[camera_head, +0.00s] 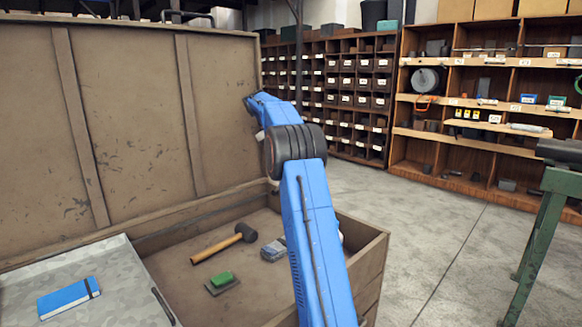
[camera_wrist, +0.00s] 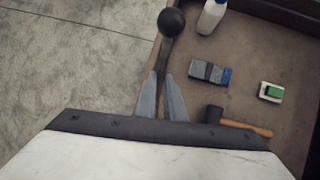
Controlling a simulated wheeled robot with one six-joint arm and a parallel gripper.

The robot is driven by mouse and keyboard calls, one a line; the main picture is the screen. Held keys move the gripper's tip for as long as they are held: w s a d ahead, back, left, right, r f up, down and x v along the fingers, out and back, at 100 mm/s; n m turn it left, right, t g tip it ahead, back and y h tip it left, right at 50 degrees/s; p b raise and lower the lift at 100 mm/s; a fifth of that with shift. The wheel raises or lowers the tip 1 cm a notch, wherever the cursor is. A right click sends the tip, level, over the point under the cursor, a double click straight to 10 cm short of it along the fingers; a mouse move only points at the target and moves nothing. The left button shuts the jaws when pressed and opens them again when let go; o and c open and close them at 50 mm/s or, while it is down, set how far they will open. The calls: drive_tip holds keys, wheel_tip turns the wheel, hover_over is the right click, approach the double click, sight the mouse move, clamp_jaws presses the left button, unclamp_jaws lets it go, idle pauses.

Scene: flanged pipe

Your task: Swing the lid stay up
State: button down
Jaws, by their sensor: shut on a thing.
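The lid stay (camera_wrist: 167,48) shows in the wrist view as a dark bar ending in a black ball knob (camera_wrist: 172,21). It lies along the chest's side wall in that picture. My gripper (camera_wrist: 160,78) is shut on the bar, one finger on each side, below the knob. In the head view my blue arm hides the stay and the gripper. The chest lid (camera_head: 130,110) stands raised at the left, its braced inner face showing. The open chest (camera_head: 358,252) is below it. Where the stay joins the chest is hidden.
Inside the chest lie a mallet (camera_head: 222,245), a green-topped block (camera_head: 221,281) and a grey-blue packet (camera_head: 273,249). A white bottle (camera_wrist: 211,17) stands near the wall. A metal tray (camera_head: 110,290) carries a blue notebook (camera_head: 68,298). Floor right of the chest is clear; a green stand (camera_head: 540,225) is farther right.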

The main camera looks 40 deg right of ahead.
drive_tip(key=shift+w+r, duration=0.15)
drive_tip(key=shift+w, duration=0.25)
drive_tip(key=shift+g, duration=0.3)
drive_tip(key=c, duration=1.8)
unclamp_jaws()
drive_tip(key=shift+w, duration=0.1)
drive_tip(key=shift+c, duration=0.2)
